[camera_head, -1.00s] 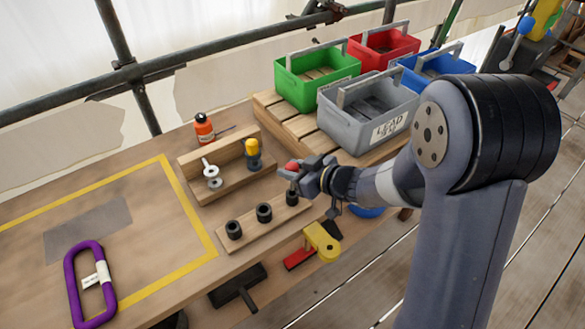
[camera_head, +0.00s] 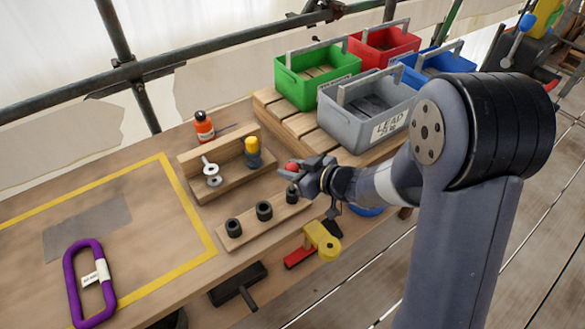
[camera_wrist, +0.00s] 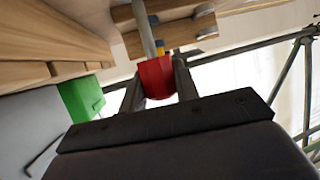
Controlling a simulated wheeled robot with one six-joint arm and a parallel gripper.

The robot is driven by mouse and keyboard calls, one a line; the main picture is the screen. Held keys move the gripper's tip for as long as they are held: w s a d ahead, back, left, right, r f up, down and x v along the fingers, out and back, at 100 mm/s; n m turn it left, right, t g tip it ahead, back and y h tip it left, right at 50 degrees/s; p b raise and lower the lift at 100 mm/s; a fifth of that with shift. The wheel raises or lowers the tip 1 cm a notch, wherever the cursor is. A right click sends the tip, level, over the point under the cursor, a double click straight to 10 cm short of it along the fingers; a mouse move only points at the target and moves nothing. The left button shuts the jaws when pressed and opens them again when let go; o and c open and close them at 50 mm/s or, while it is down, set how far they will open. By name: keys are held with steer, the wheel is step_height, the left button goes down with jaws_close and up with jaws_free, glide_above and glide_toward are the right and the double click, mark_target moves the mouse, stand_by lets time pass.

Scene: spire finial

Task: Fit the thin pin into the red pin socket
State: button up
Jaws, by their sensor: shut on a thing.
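My gripper (camera_head: 312,172) is shut on the red head of the thin pin (camera_head: 291,167). In the wrist view the red head (camera_wrist: 157,78) sits between my fingers, and a slim grey shaft runs away from it to the top edge. A wooden strip (camera_head: 240,240) on the bench carries three dark round sockets. The right-hand socket (camera_head: 292,195) is just below the pin's head, close to my gripper. No red shows on any socket. I cannot tell whether the pin's tip is in that socket or above it.
A grey bin (camera_head: 365,125) and coloured bins stand at the back right. A purple loop (camera_head: 73,290) lies at the left.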

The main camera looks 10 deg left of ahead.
mark_target(292, 190)
steer(key=shift+f+b, duration=1.5)
steer(key=shift+f, duration=0.55)
steer(key=o, duration=1.1)
steer(key=shift+c, duration=0.2)
steer(key=p+v, duration=0.1)
steer(key=v, duration=0.9)
steer(key=shift+d+r, duration=0.2)
steer(key=shift+d, duration=0.15)
steer(key=shift+s, duration=0.1)
